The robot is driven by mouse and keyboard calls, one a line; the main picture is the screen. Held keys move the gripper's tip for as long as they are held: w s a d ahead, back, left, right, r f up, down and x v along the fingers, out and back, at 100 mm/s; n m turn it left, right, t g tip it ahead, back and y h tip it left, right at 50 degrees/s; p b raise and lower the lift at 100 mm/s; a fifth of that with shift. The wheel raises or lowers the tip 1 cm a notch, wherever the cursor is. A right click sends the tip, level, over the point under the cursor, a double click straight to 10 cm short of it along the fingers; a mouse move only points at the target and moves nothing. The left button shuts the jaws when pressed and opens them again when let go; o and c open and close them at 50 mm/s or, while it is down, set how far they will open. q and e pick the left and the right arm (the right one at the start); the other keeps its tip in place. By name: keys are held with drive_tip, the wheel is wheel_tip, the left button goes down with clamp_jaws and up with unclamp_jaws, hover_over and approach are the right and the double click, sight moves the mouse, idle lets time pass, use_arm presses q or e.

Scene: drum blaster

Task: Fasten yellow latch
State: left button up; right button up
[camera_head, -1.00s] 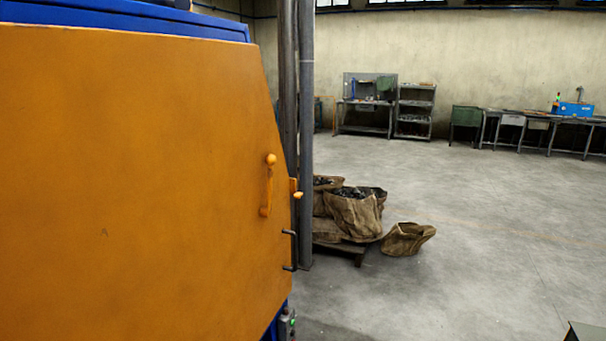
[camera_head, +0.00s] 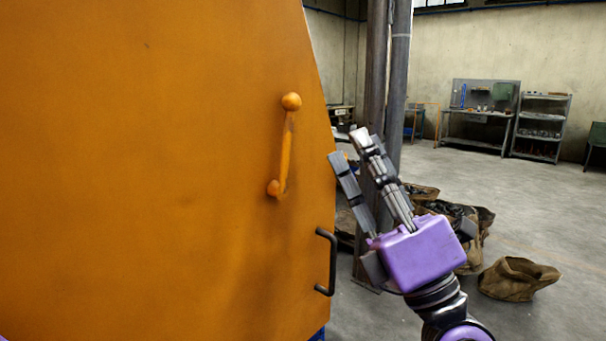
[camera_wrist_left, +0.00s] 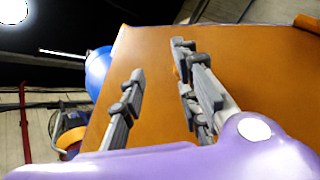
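The yellow latch (camera_head: 286,148) is a slim lever with a round knob at its top end, on the orange door (camera_head: 150,180) of the machine. It stands nearly upright, tilted slightly right at the top. In the left wrist view, the gripper (camera_wrist_left: 160,65) also shows spread fingers before the orange panel.
A black handle (camera_head: 327,262) sticks out at the door's lower right edge. Grey pipes (camera_head: 400,80) stand behind the gripper. Brown sacks (camera_head: 517,279) lie on the floor at right. A workbench (camera_head: 480,120) and shelf stand far back.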

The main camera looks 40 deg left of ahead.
sight(290, 136)
use_arm(q)
drive_tip(key=shift+s+a+r+n+g+h+b, duration=0.1)
drive_tip(key=shift+a+r+n+g+h+b, duration=0.2)
drive_tip(key=shift+a+n+h+b, duration=1.15)
drive_tip(key=shift+s+a+r+n+g+h+b, duration=0.15)
drive_tip(key=shift+a+n+g+h+b, duration=0.55)
drive_tip(key=shift+a+n+h, duration=1.15)
drive_tip(key=shift+s+a+r+n+g+h+b, duration=0.1)
drive_tip(key=shift+a+r+n+h+b, duration=0.2)
drive_tip(key=shift+a+n+h+b, duration=1.35)
drive_tip(key=shift+a+m+y, duration=0.25)
drive_tip(key=shift+m, duration=0.1)
clamp_jaws()
